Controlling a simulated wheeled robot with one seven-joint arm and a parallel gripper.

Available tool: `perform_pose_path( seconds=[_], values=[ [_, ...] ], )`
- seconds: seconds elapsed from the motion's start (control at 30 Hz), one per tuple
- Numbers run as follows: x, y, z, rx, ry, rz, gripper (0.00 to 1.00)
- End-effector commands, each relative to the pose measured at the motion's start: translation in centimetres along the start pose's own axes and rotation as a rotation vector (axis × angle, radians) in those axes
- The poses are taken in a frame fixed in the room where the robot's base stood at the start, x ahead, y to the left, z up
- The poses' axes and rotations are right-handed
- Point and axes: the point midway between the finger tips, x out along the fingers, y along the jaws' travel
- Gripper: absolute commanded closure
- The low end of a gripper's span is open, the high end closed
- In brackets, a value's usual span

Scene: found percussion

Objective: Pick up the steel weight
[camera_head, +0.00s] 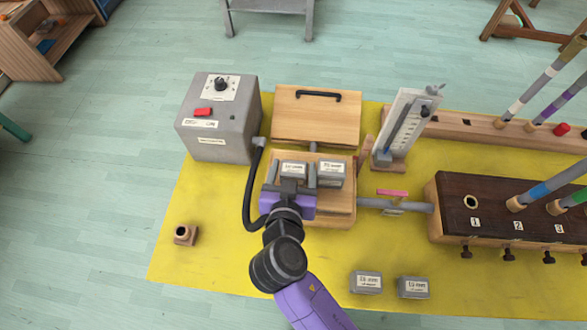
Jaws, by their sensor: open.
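Several grey block weights with white labels are in view; I cannot tell which label names the steel weight. One weight (293,168) sits on the wooden board at the centre, with a second weight (331,168) close to its right. My gripper (291,175) is open, with its fingers reaching to the sides of the left weight. Whether they touch it is unclear, and my purple hand hides its near side. Two more weights lie apart on the yellow mat at the front, a left one (367,282) and a right one (414,287).
A grey control box (215,143) with a black hose stands left of the wooden bellows-like box (315,115). A gauge stand (400,130) and a dark wooden chest (455,215) with tubes are on the right.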

Motion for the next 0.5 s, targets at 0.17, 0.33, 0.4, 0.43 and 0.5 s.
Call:
perform_pose_path(
  seconds=[0.17,0.33,0.4,0.43,0.5],
  values=[
    [0.14,0.01,0.05,0.000,-0.001,0.000,0.33],
    [0.12,0.01,0.05,0.000,-0.001,0.000,0.54],
    [0.12,0.01,0.05,0.000,-0.001,0.000,0.68],
    [0.11,0.01,0.05,0.000,-0.001,0.000,0.74],
    [0.11,0.01,0.05,0.000,-0.001,0.000,0.88]
  ],
)
